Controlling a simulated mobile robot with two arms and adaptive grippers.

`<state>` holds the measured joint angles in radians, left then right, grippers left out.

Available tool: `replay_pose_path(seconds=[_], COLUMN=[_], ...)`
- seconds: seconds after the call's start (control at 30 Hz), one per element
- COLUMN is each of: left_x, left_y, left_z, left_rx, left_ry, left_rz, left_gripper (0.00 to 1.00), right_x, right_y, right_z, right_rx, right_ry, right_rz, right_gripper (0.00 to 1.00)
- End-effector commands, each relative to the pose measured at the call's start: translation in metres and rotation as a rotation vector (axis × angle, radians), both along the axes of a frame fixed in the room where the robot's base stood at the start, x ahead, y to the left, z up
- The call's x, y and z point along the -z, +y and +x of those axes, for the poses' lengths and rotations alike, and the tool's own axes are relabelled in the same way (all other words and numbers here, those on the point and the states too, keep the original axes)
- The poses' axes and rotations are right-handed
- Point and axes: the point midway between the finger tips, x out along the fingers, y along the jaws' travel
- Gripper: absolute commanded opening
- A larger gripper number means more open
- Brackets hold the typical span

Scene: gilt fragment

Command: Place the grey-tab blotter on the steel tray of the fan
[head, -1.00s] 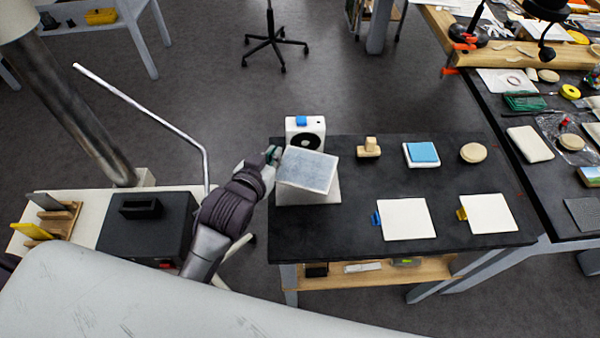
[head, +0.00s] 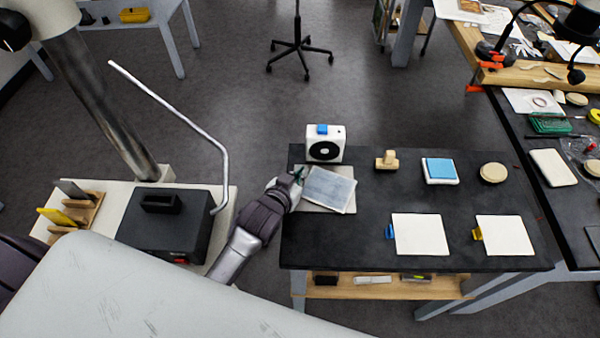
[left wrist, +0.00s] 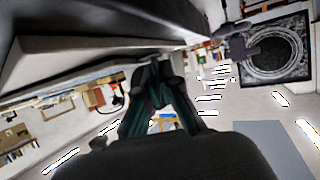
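The blotter (head: 329,189), a pale blue-grey sheet, lies over the light tray (head: 312,206) in front of the white fan (head: 324,151), turned askew to it. Whether it touches the tray I cannot tell. In the left wrist view the fingertips (left wrist: 157,77) meet at the edge of a pale slab (left wrist: 100,42), and the fan's round grille (left wrist: 275,52) shows at upper right. My right gripper is not in view.
A white sheet with a blue tab (head: 420,234) and one with a yellow tab (head: 504,236) lie on the black table (head: 340,245). A wooden stamp (head: 387,161), a blue pad (head: 441,170) and a round disc (head: 493,173) stand behind. Table front centre is clear.

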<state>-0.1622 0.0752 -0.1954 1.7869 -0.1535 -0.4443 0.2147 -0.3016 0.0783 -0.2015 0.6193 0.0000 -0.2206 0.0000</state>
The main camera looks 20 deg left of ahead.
Motion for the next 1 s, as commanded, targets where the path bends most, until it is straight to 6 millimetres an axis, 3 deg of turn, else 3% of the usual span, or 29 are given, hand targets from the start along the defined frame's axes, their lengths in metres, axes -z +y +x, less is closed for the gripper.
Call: replay_pose_path(seconds=[0.23,0.4,0.43,0.77,1.0], left_x=[0.003,0.002,0.002,-0.003,-0.013], left_y=[0.000,0.000,0.000,0.000,0.004], left_z=[0.000,0.000,0.000,0.000,-0.036], left_rx=[0.000,0.000,0.000,0.000,0.000], left_ry=[0.000,0.000,0.000,-0.001,0.001], left_rz=[-0.001,0.000,0.000,0.000,-0.001], left_gripper=[0.00,0.30,0.31,0.31,0.31], right_x=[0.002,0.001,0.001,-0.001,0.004], right_y=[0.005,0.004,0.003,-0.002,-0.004], right_z=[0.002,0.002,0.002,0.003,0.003], right_rx=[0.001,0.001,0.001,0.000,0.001], right_ry=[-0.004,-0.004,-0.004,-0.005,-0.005], right_rz=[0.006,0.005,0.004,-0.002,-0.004], right_gripper=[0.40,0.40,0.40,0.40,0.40])
